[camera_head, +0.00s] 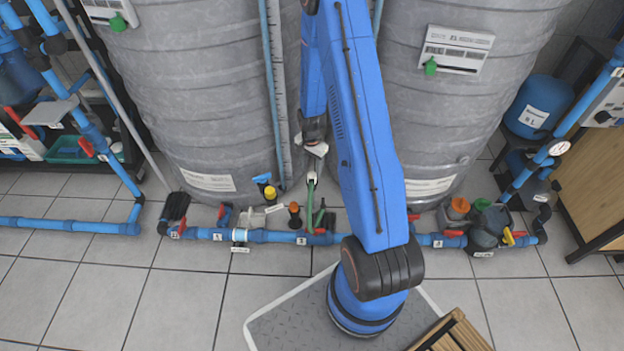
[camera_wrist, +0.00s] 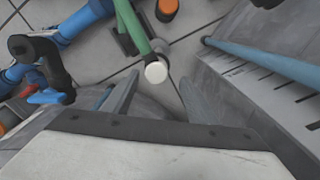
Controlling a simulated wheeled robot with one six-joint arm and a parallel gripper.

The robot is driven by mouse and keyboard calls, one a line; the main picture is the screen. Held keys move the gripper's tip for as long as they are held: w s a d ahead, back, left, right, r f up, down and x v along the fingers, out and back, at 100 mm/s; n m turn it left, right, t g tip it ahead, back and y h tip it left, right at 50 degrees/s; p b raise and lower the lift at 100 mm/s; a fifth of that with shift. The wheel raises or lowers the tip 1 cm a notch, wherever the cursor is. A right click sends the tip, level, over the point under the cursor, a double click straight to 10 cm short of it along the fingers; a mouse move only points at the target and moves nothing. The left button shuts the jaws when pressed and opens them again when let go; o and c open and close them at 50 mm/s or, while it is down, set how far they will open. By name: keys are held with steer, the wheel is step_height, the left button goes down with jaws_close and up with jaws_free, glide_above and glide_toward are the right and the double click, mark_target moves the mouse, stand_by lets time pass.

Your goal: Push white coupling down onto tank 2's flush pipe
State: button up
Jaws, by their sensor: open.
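The white coupling (camera_wrist: 156,72) shows in the wrist view as a small round white end on a green pipe (camera_wrist: 132,28). The green pipe also shows in the head view (camera_head: 311,195), rising from the blue floor pipe between the two grey tanks. My gripper (camera_wrist: 160,82) is open and empty, with a finger on either side of the line to the coupling. The coupling appears at or just beyond the fingertips; the exact gap cannot be told. In the head view my gripper (camera_head: 313,172) hangs above the green pipe, and the coupling is not clearly visible there.
Grey tanks stand at left (camera_head: 215,90) and right (camera_head: 430,95). A blue floor pipe (camera_head: 280,237) with red-handled valves runs in front. An orange cap (camera_wrist: 167,8) is near the green pipe. A ruler strip (camera_wrist: 262,85) and thin blue pipe (camera_wrist: 265,58) lie close at right.

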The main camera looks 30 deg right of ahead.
mark_target(312, 174)
steer(key=shift+s+f, duration=0.2)
steer(key=shift+f, duration=1.1)
steer(key=shift+s+f, duration=0.15)
steer(key=shift+f, duration=1.15)
steer(key=c, duration=1.1)
